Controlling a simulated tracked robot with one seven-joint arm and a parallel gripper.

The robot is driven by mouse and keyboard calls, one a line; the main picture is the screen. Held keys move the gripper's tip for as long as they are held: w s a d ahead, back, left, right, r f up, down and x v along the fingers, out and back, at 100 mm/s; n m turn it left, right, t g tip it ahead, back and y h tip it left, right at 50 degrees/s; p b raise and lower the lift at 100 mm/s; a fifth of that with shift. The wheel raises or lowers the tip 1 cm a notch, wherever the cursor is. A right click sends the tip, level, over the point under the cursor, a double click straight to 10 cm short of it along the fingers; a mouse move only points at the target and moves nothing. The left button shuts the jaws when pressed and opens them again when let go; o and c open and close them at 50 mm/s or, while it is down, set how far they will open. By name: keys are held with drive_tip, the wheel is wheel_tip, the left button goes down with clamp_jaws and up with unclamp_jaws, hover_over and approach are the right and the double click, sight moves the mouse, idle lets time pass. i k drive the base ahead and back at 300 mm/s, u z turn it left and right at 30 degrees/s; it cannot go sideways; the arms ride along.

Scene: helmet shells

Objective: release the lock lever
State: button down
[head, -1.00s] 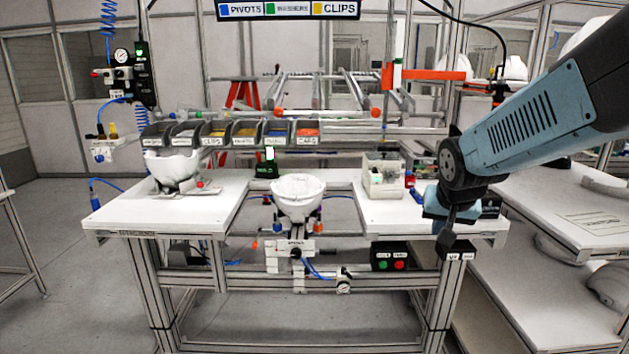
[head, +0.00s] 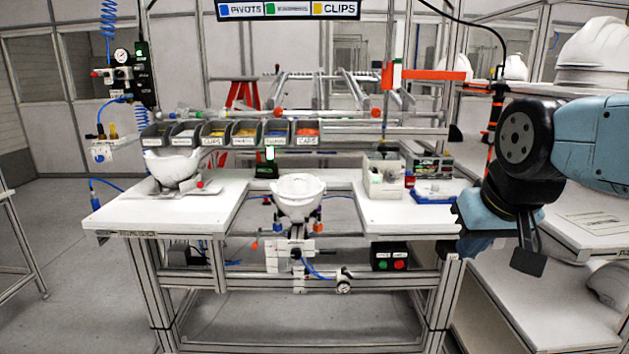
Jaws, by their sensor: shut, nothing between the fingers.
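A white helmet shell (head: 298,195) sits open side up on the fixture in the middle cut-out of the bench. Under it is a pale clamp block (head: 290,250) with blue and red knobs above. A small orange end (head: 255,245) sticks out at the block's left. I cannot tell for sure which of these small parts is the lock lever. My gripper (head: 528,262) hangs at the right, in front of the bench's right end, well away from the fixture. It is shut and empty, with its fingers small and dark.
A white bench top (head: 180,212) surrounds the cut-out. A second shell (head: 172,166) sits on a holder at the left. Labelled bins (head: 245,133) line the back. A pale box (head: 383,176) and blue tray (head: 433,193) stand at the right. A button box (head: 390,257) hangs below.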

sight(254, 245)
drive_tip(key=k, duration=1.25)
drive_tip(key=u, duration=0.55)
drive_tip(key=i, duration=1)
drive_tip(key=u, duration=0.45)
drive_tip(key=i, duration=1.2)
drive_tip(key=z, duration=0.5)
